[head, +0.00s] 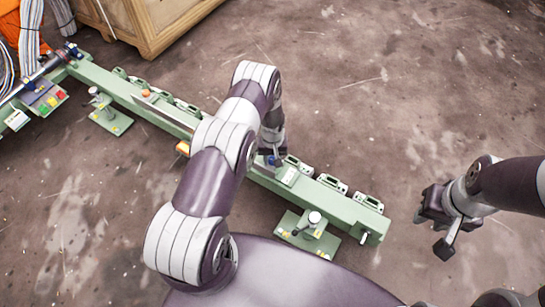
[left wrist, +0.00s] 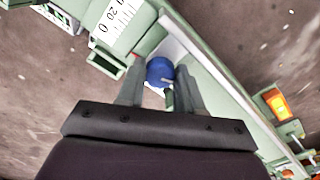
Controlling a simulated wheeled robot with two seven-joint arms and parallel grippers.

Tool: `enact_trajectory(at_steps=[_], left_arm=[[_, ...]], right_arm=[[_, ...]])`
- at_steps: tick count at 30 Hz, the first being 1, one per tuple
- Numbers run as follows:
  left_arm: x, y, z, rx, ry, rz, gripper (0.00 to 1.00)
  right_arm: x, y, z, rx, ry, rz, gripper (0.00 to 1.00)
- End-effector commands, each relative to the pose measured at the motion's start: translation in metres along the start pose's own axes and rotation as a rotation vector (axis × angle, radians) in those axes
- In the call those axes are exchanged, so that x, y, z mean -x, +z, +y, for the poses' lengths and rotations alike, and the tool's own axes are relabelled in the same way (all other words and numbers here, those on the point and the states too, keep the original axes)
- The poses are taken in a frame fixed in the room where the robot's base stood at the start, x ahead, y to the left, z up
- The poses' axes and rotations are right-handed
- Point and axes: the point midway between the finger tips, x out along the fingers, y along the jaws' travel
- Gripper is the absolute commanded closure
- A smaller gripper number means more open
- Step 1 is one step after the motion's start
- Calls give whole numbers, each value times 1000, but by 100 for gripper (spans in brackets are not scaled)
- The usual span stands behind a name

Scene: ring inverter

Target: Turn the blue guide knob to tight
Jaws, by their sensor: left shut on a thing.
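The blue guide knob (left wrist: 160,71) sits on the green rail in the left wrist view, between the two grey fingers of my left gripper (left wrist: 159,86). The gripper is shut on the knob. In the head view the knob (head: 273,160) is a small blue patch under my left gripper (head: 270,154), partly hidden by the arm. A white scale (left wrist: 115,20) with black numbers lies beside the knob; any tight mark is not readable. My right gripper (head: 435,226) hangs empty at the right with its fingers apart.
The long green rail (head: 347,207) runs from upper left to lower right on low feet. Orange parts (left wrist: 277,104) sit along it. A control box with coloured buttons (head: 47,97) stands at the far left. A wooden crate (head: 150,25) is behind. The floor at right is clear.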

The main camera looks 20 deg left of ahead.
Motion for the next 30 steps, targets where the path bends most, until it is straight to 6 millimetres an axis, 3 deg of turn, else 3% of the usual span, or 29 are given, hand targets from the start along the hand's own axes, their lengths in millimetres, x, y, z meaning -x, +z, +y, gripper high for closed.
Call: enact_trajectory(at_steps=[8, 30], left_arm=[[0, 0, 0, -175, 0, 1, 95], [0, -1, 0, -877, 0, 1, 95]], right_arm=[[0, 0, 0, 0, 0, 0, 66], [-2, 0, 0, 0, 0, 0, 66]])
